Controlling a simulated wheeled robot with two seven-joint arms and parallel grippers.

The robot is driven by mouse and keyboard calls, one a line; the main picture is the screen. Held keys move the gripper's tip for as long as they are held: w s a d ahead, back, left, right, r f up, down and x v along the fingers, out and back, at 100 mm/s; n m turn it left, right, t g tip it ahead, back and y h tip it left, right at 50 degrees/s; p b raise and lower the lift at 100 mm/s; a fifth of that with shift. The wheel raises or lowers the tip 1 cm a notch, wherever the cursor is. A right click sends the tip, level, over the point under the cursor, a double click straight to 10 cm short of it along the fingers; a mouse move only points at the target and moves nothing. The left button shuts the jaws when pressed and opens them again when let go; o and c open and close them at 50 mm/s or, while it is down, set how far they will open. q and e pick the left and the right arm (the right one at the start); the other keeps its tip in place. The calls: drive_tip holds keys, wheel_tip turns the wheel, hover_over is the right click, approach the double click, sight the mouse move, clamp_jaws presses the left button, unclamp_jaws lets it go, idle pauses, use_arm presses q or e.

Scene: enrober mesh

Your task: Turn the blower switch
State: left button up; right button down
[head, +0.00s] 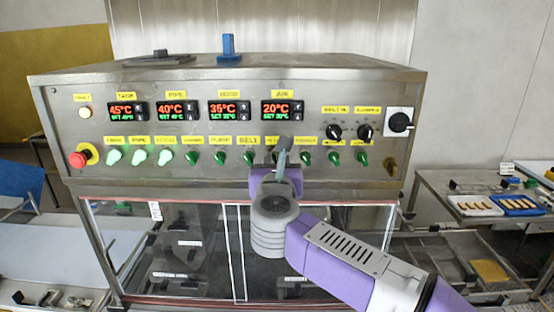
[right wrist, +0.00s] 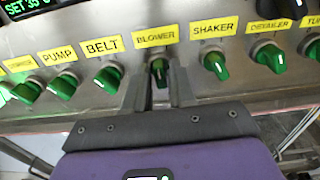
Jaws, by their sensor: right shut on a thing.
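The blower switch (right wrist: 159,68) is a green knob under the yellow BLOWER label (right wrist: 156,36) in the right wrist view. It stands about upright, and its lower part is shaded between the fingers. My right gripper (right wrist: 160,82) is shut on it, with one dark finger on each side. In the head view my right gripper (head: 283,156) reaches up to the control panel (head: 80,190) and hides the blower switch. My left gripper is not in view.
Green knobs for the belt (right wrist: 108,78) and shaker (right wrist: 215,66) sit close on either side. Further left on the panel is a red emergency button (head: 77,159). Glass doors (head: 190,250) lie below. A side table with trays (head: 475,206) stands at right.

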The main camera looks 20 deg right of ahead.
drive_tip(key=n+p, duration=0.1)
drive_tip(key=n, duration=0.4)
drive_tip(key=shift+a+n+p, duration=0.1)
drive_tip(key=shift+n+p, duration=0.2)
drive_tip(key=shift+p, duration=0.1)
idle(0.3)
drive_tip(key=c, duration=1.2)
unclamp_jaws()
drive_tip(key=shift+o, duration=0.2)
drive_tip(key=b+v, duration=0.1)
drive_tip(key=v, duration=0.6)
drive_tip(key=shift+s, duration=0.35)
drive_tip(key=shift+a, duration=0.1)
